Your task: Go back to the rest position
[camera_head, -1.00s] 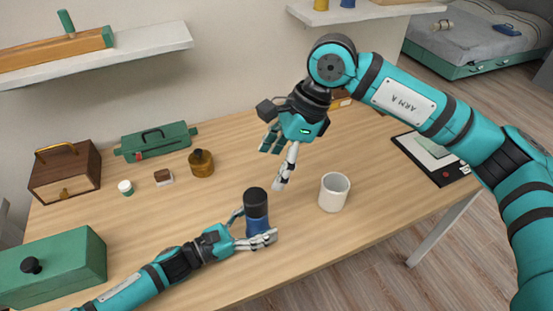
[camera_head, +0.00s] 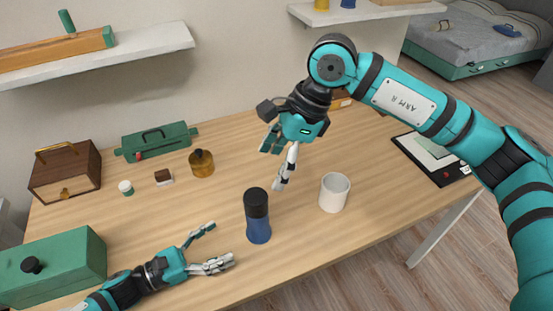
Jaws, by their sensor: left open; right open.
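My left gripper (camera_head: 217,246) is open and empty low over the table's front left, its fingers spread to the left of a blue bottle with a black top (camera_head: 257,222) and apart from it. The bottle stands upright on the table. My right gripper (camera_head: 278,162) is open with its fingers pointing down, above the table behind the bottle and the white mug (camera_head: 334,192). It holds nothing that I can see. The mug stands upright to the right of the bottle.
On the wooden table (camera_head: 330,245) are a green box (camera_head: 60,265), a wooden case (camera_head: 65,175), a green toolbox (camera_head: 158,142), a small jar (camera_head: 126,188), a brown-white block (camera_head: 164,177), an amber bottle (camera_head: 202,164) and a clipboard (camera_head: 430,158). Shelves (camera_head: 100,58) hang above.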

